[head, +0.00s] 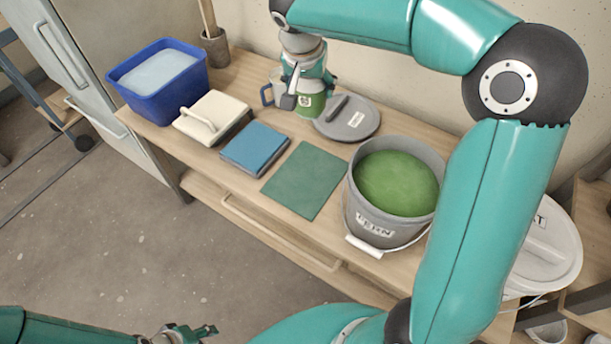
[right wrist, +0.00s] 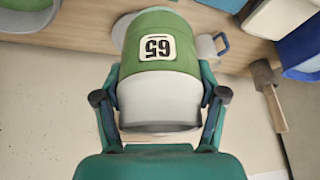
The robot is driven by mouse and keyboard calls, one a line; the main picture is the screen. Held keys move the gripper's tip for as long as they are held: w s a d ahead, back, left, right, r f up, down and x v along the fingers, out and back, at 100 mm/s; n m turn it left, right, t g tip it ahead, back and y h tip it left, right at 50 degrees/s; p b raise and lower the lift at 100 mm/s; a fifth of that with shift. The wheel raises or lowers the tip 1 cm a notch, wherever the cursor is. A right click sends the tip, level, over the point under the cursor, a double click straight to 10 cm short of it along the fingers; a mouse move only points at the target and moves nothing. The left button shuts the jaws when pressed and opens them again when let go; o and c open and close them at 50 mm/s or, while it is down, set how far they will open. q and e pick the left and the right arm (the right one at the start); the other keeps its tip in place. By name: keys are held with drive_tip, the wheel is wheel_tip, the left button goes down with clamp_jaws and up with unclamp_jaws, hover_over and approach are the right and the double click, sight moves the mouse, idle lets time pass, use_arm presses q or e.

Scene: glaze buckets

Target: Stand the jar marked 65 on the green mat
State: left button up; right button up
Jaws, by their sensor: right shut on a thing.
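The jar marked 65 (right wrist: 158,88) has a green band, a pale grey-white body and a white label that reads upside down in the right wrist view. It also shows in the head view (head: 311,105), at the back of the table, partly hidden by my gripper. My right gripper (right wrist: 161,110) is shut on the jar, one finger on each side. I cannot tell whether the jar touches the table. The green mat (head: 305,180) lies flat and bare at the table's front, nearer than the jar. My left gripper (head: 182,335) is at the bottom edge, away from the table; its jaws are unclear.
A grey lid (head: 350,122) lies just right of the jar, and a blue-handled mug (head: 270,92) is left of it. A bucket of green glaze (head: 375,215) stands right of the mat. Left are a blue pad (head: 255,148), a cream handled block (head: 212,115) and a blue tub (head: 165,102).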

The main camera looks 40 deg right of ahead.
sight(308, 107)
drive_tip(key=shift+n, duration=0.3)
drive_tip(key=f+b, duration=0.1)
drive_tip(key=b, duration=0.2)
drive_tip(key=f+b, duration=0.2)
drive_tip(key=b, duration=0.1)
drive_tip(key=f+b, duration=0.2)
drive_tip(key=b, duration=0.1)
drive_tip(key=shift+a+b, duration=0.25)
drive_tip(key=shift+b, duration=0.1)
drive_tip(key=shift+s+f+b, duration=0.1)
drive_tip(key=shift+f+b, duration=0.15)
drive_tip(key=shift+b, duration=0.35)
wheel_tip(308, 107, down, 19)
drive_tip(key=b, duration=0.4)
drive_tip(key=shift+f, duration=0.2)
drive_tip(key=shift+b, duration=0.3)
drive_tip(key=o, duration=1.3)
drive_tip(key=shift+f, duration=0.1)
drive_tip(key=o, duration=0.5)
drive_tip(key=shift+c, duration=0.2)
